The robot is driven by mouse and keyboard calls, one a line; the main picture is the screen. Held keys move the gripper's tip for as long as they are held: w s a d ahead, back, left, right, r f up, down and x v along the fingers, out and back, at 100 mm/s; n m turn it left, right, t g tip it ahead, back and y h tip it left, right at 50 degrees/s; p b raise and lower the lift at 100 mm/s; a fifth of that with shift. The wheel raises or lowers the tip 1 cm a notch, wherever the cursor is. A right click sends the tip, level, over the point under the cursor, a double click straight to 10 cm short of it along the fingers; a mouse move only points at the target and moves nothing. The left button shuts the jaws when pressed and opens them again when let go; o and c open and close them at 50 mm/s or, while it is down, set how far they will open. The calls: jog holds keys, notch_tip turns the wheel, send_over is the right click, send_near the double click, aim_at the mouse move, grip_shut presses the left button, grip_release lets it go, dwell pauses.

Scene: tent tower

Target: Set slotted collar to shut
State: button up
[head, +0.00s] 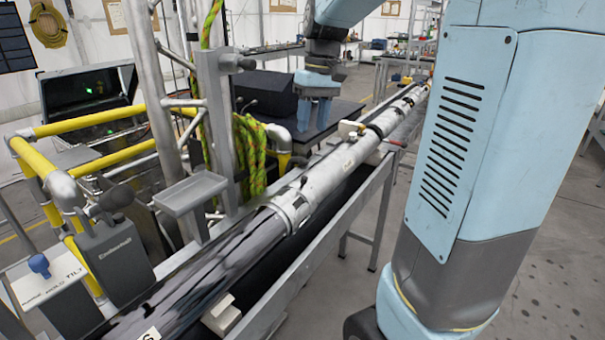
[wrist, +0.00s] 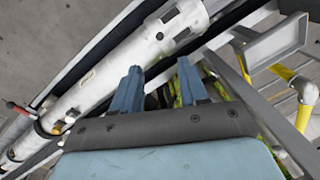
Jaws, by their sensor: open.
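The slotted collar appears to be the pale ring with small dark slots (head: 291,207) at the near end of the white tube, where it meets a dark glossy tube. In the wrist view the collar (wrist: 180,22) is at the top, with slots and small knobs. I cannot tell its setting. My gripper (head: 317,118) points down, open and empty, above and beyond the collar in the head view. In the wrist view its two blue fingers (wrist: 158,78) are spread apart. They do not touch the collar.
The white tube (head: 335,168) lies along a grey metal rail stand (head: 345,205). A dark clamp band with a red-tipped lever (head: 392,142) is farther along. A mast with green rope (head: 250,150), a small grey shelf (head: 190,192) and yellow railings (head: 105,155) stand left.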

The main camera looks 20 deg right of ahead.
aim_at(305, 177)
jog(key=f, duration=0.4)
jog(key=a+f, duration=0.1)
jog(key=f, duration=0.8)
jog(key=shift+a+f, duration=0.35)
jog(key=shift+f, duration=0.05)
grip_shut()
